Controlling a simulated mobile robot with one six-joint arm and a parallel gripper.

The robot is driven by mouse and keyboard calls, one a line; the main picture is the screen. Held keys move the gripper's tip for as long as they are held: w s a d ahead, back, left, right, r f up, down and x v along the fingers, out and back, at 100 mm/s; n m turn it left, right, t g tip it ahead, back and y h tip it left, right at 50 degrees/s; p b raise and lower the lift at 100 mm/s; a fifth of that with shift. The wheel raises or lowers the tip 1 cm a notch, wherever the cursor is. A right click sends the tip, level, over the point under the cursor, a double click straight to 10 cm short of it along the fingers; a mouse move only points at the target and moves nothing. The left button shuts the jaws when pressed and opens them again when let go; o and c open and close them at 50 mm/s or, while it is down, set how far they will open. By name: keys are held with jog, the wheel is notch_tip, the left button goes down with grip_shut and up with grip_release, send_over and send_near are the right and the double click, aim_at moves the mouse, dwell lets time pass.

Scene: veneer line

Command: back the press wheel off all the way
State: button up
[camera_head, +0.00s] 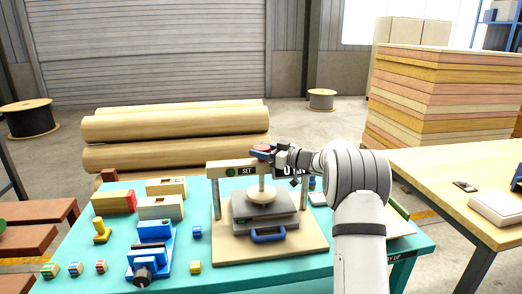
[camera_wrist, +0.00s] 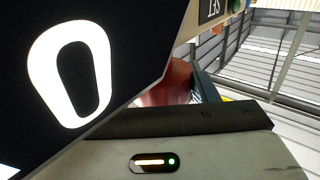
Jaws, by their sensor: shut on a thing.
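The press (camera_head: 232,172) stands on the teal bench, with a beige crossbeam marked SET, two posts and a base board. Its red press wheel (camera_head: 263,148) sits on top of the beam and shows partly in the wrist view (camera_wrist: 168,88). My gripper (camera_head: 272,152) is at the wheel from the right and is shut on it. Below the beam, a pale round foot (camera_head: 261,194) on the screw is over a grey plate stack (camera_head: 264,208); I cannot tell if they touch. A black display (camera_wrist: 110,50) shows a large 0 in the wrist view.
A blue clamp-like device (camera_head: 152,250), wooden blocks (camera_head: 160,207) and several small coloured blocks lie left of the press. Log rolls (camera_head: 175,125) lie behind the bench. A wooden table (camera_head: 460,180) stands at right.

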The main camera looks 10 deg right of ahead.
jog(key=o, duration=1)
jog(key=shift+c, duration=0.2)
jog(key=shift+d+f, duration=0.1)
jog(key=v, duration=0.7)
jog(key=shift+s+d, duration=0.2)
jog(key=shift+s, duration=0.05)
